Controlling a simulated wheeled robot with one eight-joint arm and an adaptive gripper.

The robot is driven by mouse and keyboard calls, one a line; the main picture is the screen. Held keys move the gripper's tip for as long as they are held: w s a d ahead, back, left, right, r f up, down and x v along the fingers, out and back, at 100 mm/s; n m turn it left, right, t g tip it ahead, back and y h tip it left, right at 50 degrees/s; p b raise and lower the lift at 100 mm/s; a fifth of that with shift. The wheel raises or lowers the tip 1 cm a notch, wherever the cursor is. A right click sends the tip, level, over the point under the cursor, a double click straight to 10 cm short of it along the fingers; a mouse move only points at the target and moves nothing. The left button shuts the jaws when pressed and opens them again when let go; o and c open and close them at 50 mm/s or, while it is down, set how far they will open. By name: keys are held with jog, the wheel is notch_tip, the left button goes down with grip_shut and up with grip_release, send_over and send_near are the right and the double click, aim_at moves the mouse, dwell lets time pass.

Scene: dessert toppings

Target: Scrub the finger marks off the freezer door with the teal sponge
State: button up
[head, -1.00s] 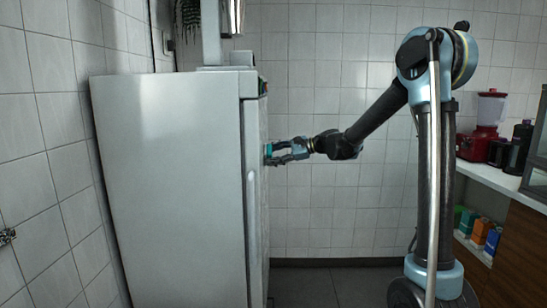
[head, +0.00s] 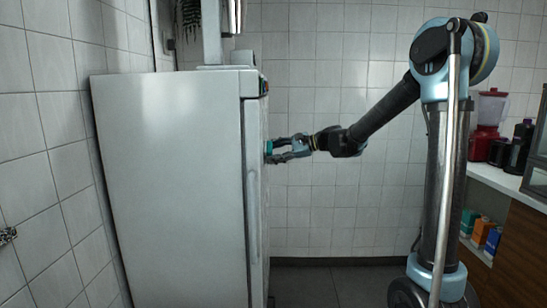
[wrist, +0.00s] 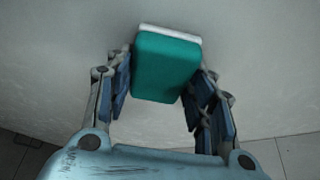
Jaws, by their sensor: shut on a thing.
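The teal sponge (wrist: 166,66), with a white layer on its far side, is between the fingers of my gripper (wrist: 160,85) in the wrist view. My gripper is shut on it and holds its white side against or very near the pale freezer door (wrist: 60,60). In the head view the freezer (head: 175,185) stands at the left, seen mostly from its side. My gripper (head: 270,151) reaches the door from the right at about mid height, and only a bit of teal shows there. No finger marks can be made out in either view.
A vertical handle (head: 252,215) runs along the freezer's front edge below my gripper. A white counter (head: 490,180) with a red blender (head: 487,125) and dark containers stands at the right.

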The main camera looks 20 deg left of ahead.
jog(key=w+a, duration=0.2)
jog(key=w, duration=0.5)
jog(key=shift+w, duration=0.15)
dwell(0.6)
jog(key=shift+d, duration=0.15)
jog(key=shift+w+d, duration=0.25)
jog(key=shift+d, duration=0.7)
jog(key=shift+w+d, duration=0.2)
jog(key=shift+d, duration=0.75)
jog(key=shift+w+d, duration=0.25)
jog(key=shift+d, duration=0.7)
jog(key=shift+d, duration=0.1)
jog(key=d, duration=0.2)
jog(key=shift+w+d, duration=0.35)
